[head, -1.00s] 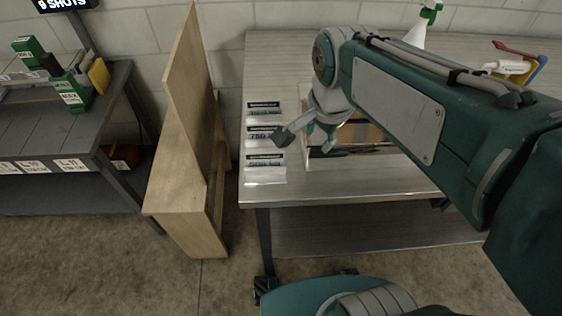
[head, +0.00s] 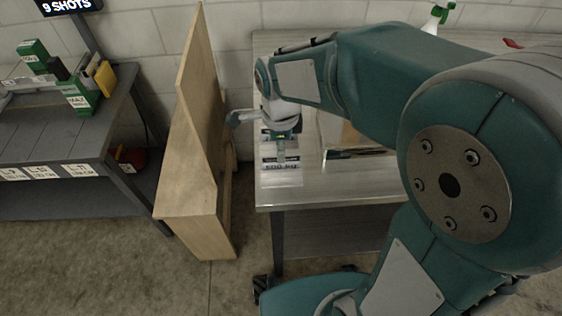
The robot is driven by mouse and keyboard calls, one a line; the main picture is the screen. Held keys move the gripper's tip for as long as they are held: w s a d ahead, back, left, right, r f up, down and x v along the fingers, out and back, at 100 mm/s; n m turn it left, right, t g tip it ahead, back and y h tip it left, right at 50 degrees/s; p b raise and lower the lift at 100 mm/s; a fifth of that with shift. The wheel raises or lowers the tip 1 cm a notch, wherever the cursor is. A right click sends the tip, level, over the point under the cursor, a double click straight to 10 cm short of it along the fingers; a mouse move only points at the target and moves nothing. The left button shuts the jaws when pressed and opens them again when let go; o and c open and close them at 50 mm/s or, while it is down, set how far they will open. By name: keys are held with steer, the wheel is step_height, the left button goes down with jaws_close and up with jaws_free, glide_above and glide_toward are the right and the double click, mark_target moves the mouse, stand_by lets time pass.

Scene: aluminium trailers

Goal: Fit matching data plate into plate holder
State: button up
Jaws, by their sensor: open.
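Black-and-white data plates lie in a column near the left end of the metal table (head: 330,190). The nearest plate (head: 281,164) shows partly, below my gripper. The ones behind it are mostly hidden by my gripper, and their lettering is too small to read. My gripper (head: 258,138) is open, with one finger out to the left near the wooden panel and the other over the plates. I cannot tell whether it touches a plate. A shiny flat piece with a brown and dark area (head: 355,143) lies right of the plates, partly behind my arm. I cannot make out a plate holder.
A tall wooden panel stand (head: 190,150) stands close to the table's left edge. A grey bench (head: 60,125) with green boxes (head: 80,97) and a yellow item (head: 105,78) is further left. A green-topped spray bottle (head: 437,18) stands at the back right.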

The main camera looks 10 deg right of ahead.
steer(key=f, duration=0.4)
steer(key=shift+s+a, duration=0.1)
steer(key=shift+a, duration=0.2)
steer(key=shift+d+f, duration=0.15)
steer(key=shift+f, duration=0.25)
jaws_close()
steer(key=shift+r, duration=0.1)
